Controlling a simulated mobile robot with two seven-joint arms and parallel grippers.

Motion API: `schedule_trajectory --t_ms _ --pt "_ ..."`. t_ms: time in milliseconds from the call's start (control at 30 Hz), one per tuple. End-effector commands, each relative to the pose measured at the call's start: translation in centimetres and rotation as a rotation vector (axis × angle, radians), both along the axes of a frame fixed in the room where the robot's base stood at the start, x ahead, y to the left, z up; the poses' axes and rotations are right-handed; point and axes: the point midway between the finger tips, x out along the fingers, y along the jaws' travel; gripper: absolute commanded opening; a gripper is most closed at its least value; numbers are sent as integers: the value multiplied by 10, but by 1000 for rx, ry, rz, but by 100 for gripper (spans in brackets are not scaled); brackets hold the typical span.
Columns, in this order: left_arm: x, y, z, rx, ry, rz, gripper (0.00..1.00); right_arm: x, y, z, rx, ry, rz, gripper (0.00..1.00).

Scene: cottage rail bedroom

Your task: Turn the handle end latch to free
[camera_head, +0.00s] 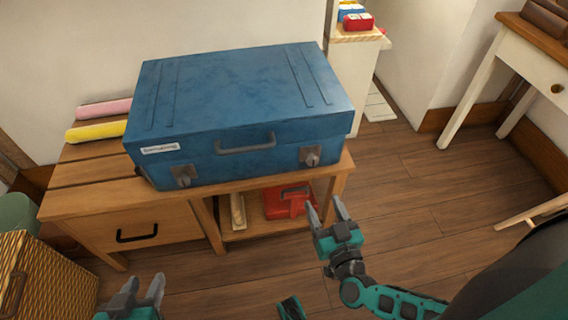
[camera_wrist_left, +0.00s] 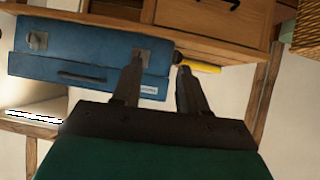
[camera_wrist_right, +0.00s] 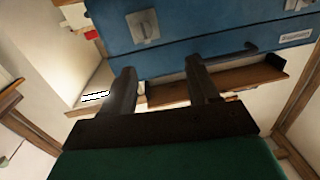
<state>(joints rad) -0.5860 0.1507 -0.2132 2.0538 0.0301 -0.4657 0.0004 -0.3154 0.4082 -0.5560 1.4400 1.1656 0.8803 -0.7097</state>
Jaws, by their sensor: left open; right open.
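A closed blue suitcase (camera_head: 240,90) lies on a wooden bench. Its front face has a dark handle (camera_head: 246,144) between two grey metal latches, a left latch (camera_head: 184,176) and a right latch (camera_head: 310,156). The right latch also shows in the right wrist view (camera_wrist_right: 143,27). I cannot tell which position either latch is in. My right gripper (camera_head: 325,208) is open and empty, below and in front of the right latch, apart from the suitcase. My left gripper (camera_head: 144,284) is open and empty, low in front of the bench and apart from the suitcase.
The bench (camera_head: 95,200) has a drawer at left and a shelf holding a red case (camera_head: 290,203). Pink (camera_head: 104,109) and yellow (camera_head: 96,131) rolls lie behind the suitcase's left side. A woven basket (camera_head: 45,275) stands at lower left. A desk (camera_head: 530,50) stands at right; floor between is clear.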

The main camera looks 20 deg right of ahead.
Motion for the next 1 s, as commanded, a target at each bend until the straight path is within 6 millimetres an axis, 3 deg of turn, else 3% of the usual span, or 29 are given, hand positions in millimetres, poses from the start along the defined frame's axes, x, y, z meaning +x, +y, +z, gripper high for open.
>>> schedule_trajectory --t_ms 67,267,700,1000 --pt "1 -1 -8 -1 0 -4 43 -1 -15 -14 -24 -1 -55 60" --pt "1 -2 -7 -2 -6 -7 43 7 -27 -17 -40 -4 -98 60" --pt "-4 -3 -34 -4 19 -9 43 90 -47 -18 -39 -5 -95 60" --pt "2 -10 -28 -25 4 -9 43 120 -54 -17 -39 -2 -95 60"
